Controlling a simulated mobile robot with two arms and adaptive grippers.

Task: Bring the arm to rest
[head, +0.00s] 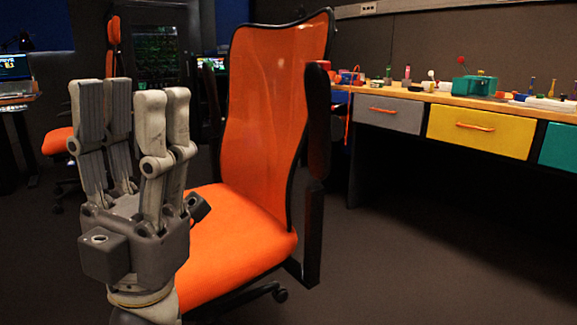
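My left gripper (132,103) stands upright in the left part of the head view, its fingers pointing up. The fingers are straight and apart, with nothing between them, so it is open and empty. It is in front of the orange chair (275,95) and hides part of its seat. Only the gripper and a bit of its wrist show at the bottom edge. My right gripper is not in view. I cannot make out a trackball panel.
A wooden workbench (450,101) with a grey drawer (388,113), a yellow drawer (480,131) and a teal drawer (560,147) runs along the right. A teal box (475,86) and several small items stand on it. The floor (420,265) at right is clear.

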